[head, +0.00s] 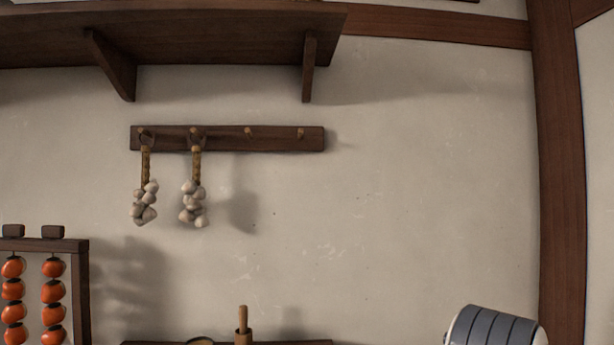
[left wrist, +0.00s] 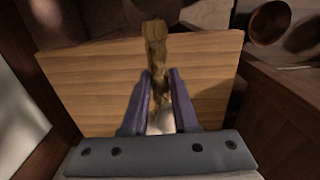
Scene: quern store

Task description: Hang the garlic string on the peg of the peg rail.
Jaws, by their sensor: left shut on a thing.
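The dark wooden peg rail (head: 275,140) is on the pale wall in the head view, under a shelf. Its two left pegs each carry a garlic string, one at the far left (head: 147,190) and one beside it (head: 193,190). The two right pegs, one inner (head: 249,132) and one at the right end (head: 301,133), are bare. In the left wrist view my left gripper (left wrist: 160,75) is shut on the braid of another garlic string (left wrist: 156,45). A pale bulb shows between the fingers, and the rest is hidden. My right gripper is not in view.
A dark shelf (head: 200,35) with brackets juts out above the rail. A rack of orange fruit (head: 85,285) stands at lower left. A mortar with a pestle (head: 243,330) is at the bottom. The left wrist view shows a wooden board (left wrist: 90,85) and a dark bowl (left wrist: 270,22).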

